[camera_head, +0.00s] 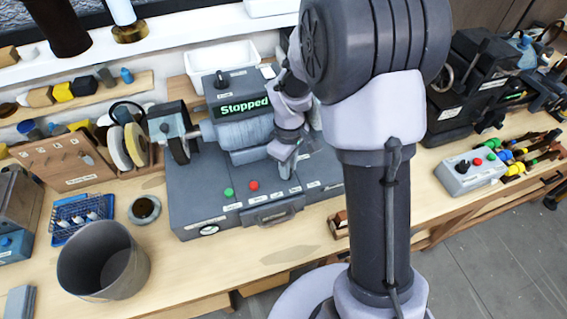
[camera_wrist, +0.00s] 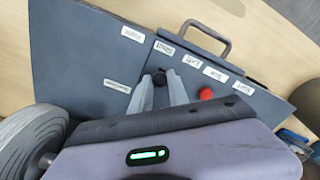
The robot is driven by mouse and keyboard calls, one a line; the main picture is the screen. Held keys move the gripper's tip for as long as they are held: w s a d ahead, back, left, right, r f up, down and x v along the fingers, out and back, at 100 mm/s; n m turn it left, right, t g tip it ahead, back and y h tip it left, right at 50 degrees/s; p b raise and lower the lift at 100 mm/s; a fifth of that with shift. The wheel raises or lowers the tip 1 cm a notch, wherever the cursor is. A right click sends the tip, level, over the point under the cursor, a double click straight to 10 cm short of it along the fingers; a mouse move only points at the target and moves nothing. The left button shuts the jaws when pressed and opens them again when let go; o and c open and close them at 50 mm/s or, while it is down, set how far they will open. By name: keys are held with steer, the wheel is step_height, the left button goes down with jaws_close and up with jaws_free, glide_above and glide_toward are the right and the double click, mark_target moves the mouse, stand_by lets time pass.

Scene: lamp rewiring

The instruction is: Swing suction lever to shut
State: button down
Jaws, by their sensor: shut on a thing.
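The grey bench machine (camera_head: 205,215) has a screen reading "Stopped" (camera_head: 244,105). My gripper (camera_head: 288,174) reaches down to the right part of its top deck, right of the red button (camera_head: 253,185). In the wrist view, my gripper (camera_wrist: 160,83) has its two grey fingers on either side of a small dark knob (camera_wrist: 160,76), which appears to be the suction lever. The jaws are shut on it. The lever's lower part and its angle are hidden by the fingers. White labels lie around it, too small to read surely.
The red button (camera_wrist: 206,93) is close beside my fingers in the wrist view. A green button (camera_head: 229,192) and a front handle (camera_head: 272,212) are on the machine.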

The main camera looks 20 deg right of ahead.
steer(key=shift+d+n+p, duration=0.3)
steer(key=shift+d+n, duration=0.15)
steer(key=shift+n, duration=0.35)
steer(key=c, duration=1.3)
jaws_free()
steer(key=shift+o, duration=0.2)
step_height(320, 180, up, 18)
steer(key=p, duration=0.4)
steer(key=shift+f, duration=0.25)
steer(key=shift+f, duration=0.1)
